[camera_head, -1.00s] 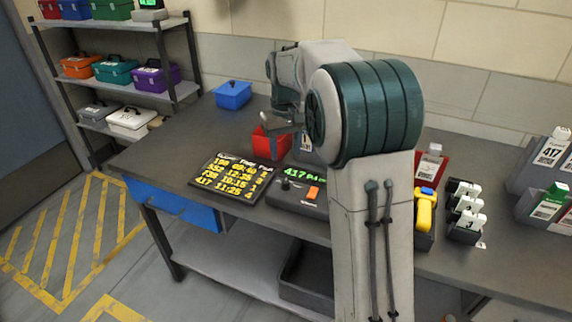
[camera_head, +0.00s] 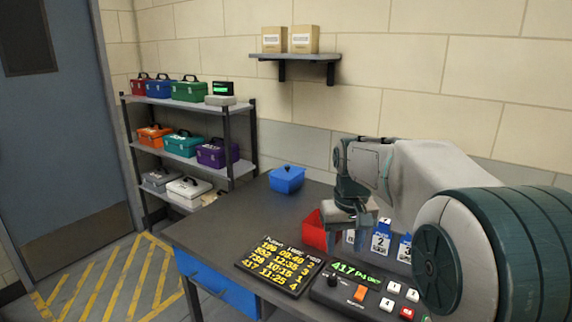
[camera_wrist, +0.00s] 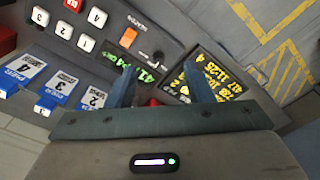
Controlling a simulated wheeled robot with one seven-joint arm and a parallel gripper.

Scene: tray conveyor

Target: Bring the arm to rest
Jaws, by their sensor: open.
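My gripper (camera_head: 346,236) is at the end of my bent arm, above the table (camera_head: 222,214) by the red bin (camera_head: 318,232). In the wrist view my gripper (camera_wrist: 160,88) has its two blue-grey fingers apart with nothing held between them. Below and beyond the fingers in that view lie the control panel (camera_wrist: 150,45), with its green "417" display, and the black schedule board (camera_wrist: 205,82) with yellow figures. The same control panel (camera_head: 345,292) and schedule board (camera_head: 280,264) are on the table in the head view. My forearm hides the table's right side.
Numbered blue-and-white cards (camera_head: 381,242) stand just right of my gripper. A blue bin (camera_head: 287,179) sits at the table's back. A shelf rack (camera_head: 190,103) with several toolboxes stands at the left, and a wall shelf (camera_head: 295,56) holds two boxes. The table's left part is clear.

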